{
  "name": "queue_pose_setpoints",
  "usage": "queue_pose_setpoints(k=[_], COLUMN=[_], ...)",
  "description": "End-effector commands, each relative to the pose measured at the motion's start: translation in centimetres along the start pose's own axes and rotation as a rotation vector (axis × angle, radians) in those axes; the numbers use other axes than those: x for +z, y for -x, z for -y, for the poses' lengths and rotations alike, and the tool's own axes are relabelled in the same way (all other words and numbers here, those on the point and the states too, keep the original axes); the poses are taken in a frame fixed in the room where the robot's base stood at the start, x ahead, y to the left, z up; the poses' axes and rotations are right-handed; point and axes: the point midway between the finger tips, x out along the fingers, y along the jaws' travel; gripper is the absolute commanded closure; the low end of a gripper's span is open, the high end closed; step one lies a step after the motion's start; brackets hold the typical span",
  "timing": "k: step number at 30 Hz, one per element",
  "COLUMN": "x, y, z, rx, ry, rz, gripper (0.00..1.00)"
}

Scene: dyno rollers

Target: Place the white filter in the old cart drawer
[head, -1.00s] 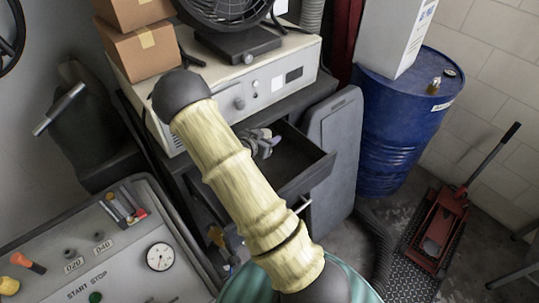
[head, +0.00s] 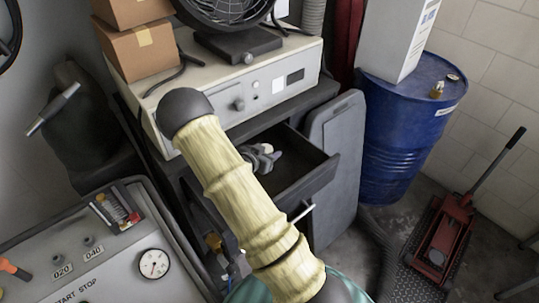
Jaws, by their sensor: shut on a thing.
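The cart drawer (head: 312,184) stands pulled open in the dark cart below the white bench device, in the middle of the head view. Grey glove-like items (head: 260,158) lie toward its back left; I cannot tell exactly what they are. The rest of the visible drawer floor looks bare. My own pale yellow arm crosses in front of the drawer's left side and hides part of it. My gripper does not show, and I cannot make out the white filter anywhere in view.
A blue drum (head: 405,130) bearing a white box (head: 398,40) stands right of the cart. A grey panel (head: 335,165) stands beside the drawer. A red floor jack (head: 440,240) is at right. A control console (head: 110,265) fills the lower left.

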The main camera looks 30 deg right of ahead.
Motion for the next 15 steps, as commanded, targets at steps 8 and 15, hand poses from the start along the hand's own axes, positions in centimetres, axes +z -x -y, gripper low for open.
queue_pose_setpoints(k=[8,15], x=[0.26,0.16], y=[-0.07,-0.12], z=[0.04,-0.04], rx=[-0.001,0.001], ry=[0.000,0.000], rz=[0.000,0.000], gripper=[0.81,0.36])
